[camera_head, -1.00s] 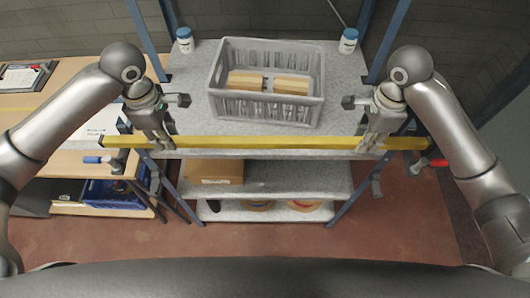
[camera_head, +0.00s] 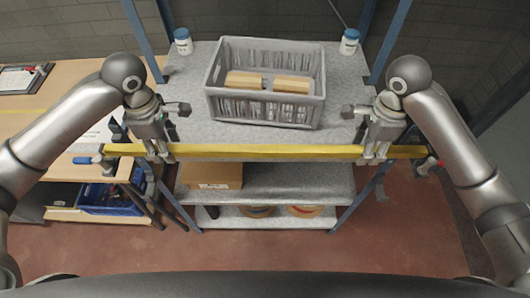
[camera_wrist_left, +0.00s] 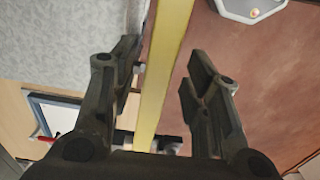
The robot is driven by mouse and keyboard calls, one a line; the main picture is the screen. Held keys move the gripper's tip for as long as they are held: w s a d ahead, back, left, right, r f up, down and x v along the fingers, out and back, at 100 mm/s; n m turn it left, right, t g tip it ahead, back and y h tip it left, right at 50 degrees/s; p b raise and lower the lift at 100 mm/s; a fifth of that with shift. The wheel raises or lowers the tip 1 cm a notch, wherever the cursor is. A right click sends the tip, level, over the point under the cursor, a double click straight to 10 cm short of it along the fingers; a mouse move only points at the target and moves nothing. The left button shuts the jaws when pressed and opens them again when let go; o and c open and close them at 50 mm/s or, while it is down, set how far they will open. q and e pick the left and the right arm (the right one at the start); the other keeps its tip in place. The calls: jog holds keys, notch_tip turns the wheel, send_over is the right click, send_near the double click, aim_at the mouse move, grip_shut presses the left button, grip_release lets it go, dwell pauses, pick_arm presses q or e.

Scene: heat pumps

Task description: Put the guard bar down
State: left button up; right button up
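My left gripper (camera_head: 158,153) is at the bar's left part. In the left wrist view, my left gripper's fingers (camera_wrist_left: 162,65) stand on either side of the bar (camera_wrist_left: 163,60), with narrow gaps showing; it looks open around it. My right gripper (camera_head: 376,154) is at the bar's right part; its finger opening is too small to judge. I cannot tell whether brackets bear the bar.
A grey crate (camera_head: 216,103) with cardboard boxes stands on the shelf top (camera_head: 180,88). Blue posts (camera_head: 387,42) rise beside the shelf. A wooden table (camera_head: 60,118) is at left. Floor in front is clear.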

pick_arm(q)
jog(key=shift+r, duration=0.1)
notch_tip(320, 180, up, 12)
pick_arm(e)
notch_tip(320, 180, up, 12)
dwell(1.1)
jog(key=shift+f, duration=0.1)
dwell(0.5)
